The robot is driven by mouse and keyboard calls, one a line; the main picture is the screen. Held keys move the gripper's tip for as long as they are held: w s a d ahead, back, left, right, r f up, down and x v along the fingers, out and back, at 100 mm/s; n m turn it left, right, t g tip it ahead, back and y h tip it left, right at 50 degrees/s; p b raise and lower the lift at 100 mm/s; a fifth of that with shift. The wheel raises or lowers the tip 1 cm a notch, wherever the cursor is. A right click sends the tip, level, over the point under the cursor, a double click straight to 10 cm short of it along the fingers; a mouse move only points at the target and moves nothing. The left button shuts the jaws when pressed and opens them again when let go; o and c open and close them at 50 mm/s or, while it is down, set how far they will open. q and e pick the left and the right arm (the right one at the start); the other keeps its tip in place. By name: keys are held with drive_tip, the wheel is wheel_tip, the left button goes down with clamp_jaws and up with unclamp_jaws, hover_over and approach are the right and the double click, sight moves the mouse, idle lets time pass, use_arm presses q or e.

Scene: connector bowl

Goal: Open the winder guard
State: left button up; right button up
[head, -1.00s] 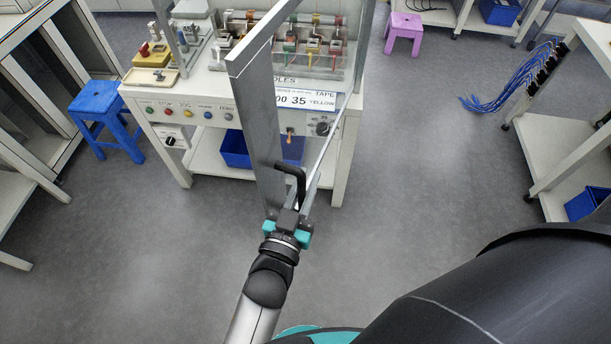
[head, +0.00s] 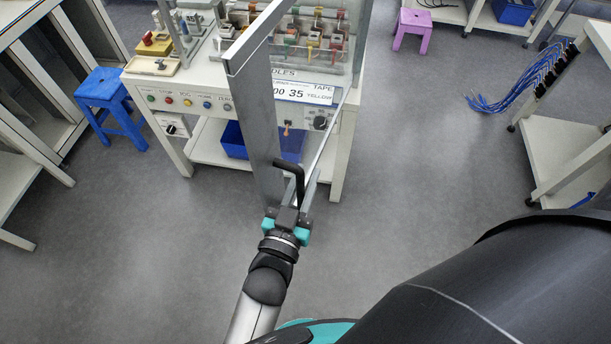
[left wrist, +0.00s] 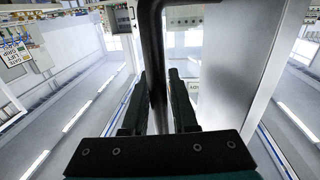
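The winder guard (head: 262,125) is a grey metal-framed panel that stands swung out from the front of the white winding machine, towards me. Its black bent handle (head: 297,180) is near the guard's close end. My left gripper (head: 289,215) is at this handle, arm reaching up from below. In the left wrist view the handle (left wrist: 152,50) runs down between the two dark fingers (left wrist: 158,105), which are closed around it. The guard's panel (left wrist: 218,75) shows to the right there. My right gripper is not in view.
The winding machine (head: 205,80) carries buttons, a label plate and spools, with a blue bin (head: 235,143) on its lower shelf. A blue stool (head: 103,90) stands left, a pink stool (head: 412,22) at the back. A white cart (head: 560,150) is right. Grey floor between is clear.

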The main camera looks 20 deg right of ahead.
use_arm(q)
drive_tip(key=o, duration=0.3)
drive_tip(key=b+v, duration=0.1)
drive_tip(key=v, duration=1.4)
drive_tip(key=shift+s+a, duration=0.1)
drive_tip(key=shift+s, duration=0.05)
drive_tip(key=s+a+f+n+g+y+b, duration=0.1)
drive_tip(key=a+f+g+y+b, duration=0.25)
drive_tip(key=f, duration=0.95)
drive_tip(key=s+a+f+n+y+b, duration=0.15)
drive_tip(key=a+f+b, duration=0.35)
drive_tip(key=f, duration=0.7)
drive_tip(key=a+f+n+g+y+b, duration=0.1)
drive_tip(key=a+f+g+y+b, duration=0.3)
drive_tip(key=f, duration=0.9)
drive_tip(key=s+a+f+n+g+y+b, duration=0.1)
drive_tip(key=s+a+f+g+b, duration=0.1)
drive_tip(key=s+a+f, duration=0.3)
drive_tip(key=s+a+f+n+g+y+b, duration=0.1)
drive_tip(key=s+a+f, duration=0.4)
drive_tip(key=s+f, duration=0.6)
wheel_tip(320, 180, down, 2)
drive_tip(key=shift+f+g+y+b, duration=0.2)
drive_tip(key=shift+g+y+b, duration=0.2)
drive_tip(key=shift+g+b, duration=0.6)
